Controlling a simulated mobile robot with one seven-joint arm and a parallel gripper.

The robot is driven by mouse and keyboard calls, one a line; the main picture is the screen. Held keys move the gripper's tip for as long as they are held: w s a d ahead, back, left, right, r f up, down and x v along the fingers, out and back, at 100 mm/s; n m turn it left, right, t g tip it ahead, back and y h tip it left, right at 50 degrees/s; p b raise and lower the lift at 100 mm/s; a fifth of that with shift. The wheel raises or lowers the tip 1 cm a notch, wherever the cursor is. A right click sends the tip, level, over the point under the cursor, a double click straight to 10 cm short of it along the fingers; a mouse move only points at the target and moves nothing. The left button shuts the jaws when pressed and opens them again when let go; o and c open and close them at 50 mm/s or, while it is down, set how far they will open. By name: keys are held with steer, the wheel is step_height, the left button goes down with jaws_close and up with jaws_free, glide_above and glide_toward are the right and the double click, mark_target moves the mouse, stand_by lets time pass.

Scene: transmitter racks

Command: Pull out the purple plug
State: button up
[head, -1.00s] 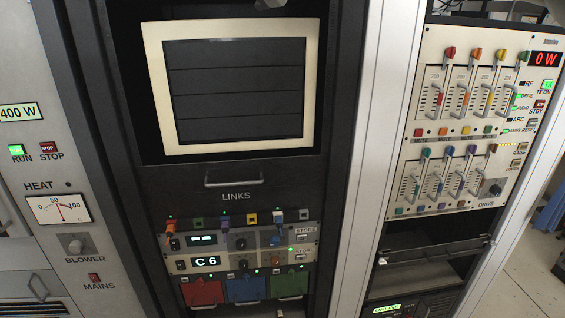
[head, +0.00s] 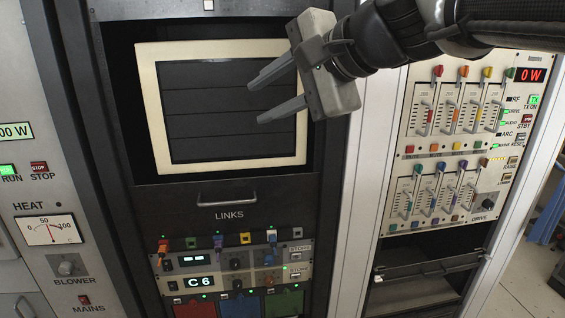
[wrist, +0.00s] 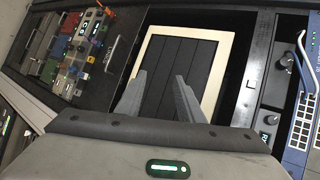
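My gripper (head: 255,105) is open and empty, in front of the framed dark screen, well above the plugs. In the wrist view its spread fingers (wrist: 161,76) point at the screen. The link panel (wrist: 80,50) shows small at upper left there; I cannot make out the purple plug in it.
A drawer handle (head: 227,199) juts out above the plug row. Knobs and a C6 display (head: 198,283) lie below it, then red, blue and green blocks. At right is a drive rack (head: 450,150) with levers. Space in front of the screen is free.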

steer(key=s+d+f+n+g+h, duration=0.1)
steer(key=s+d+f+n+h, duration=0.3)
steer(key=s+d+f, duration=0.4)
steer(key=s+d+f+n+g+h, duration=0.1)
steer(key=s+d+f+n+h, duration=0.4)
steer(key=s+d+f, duration=0.3)
steer(key=d+f, duration=0.4)
steer(key=f, duration=0.4)
steer(key=shift+s+g, duration=0.2)
steer(key=shift+g, duration=0.1)
steer(key=shift+f, duration=0.1)
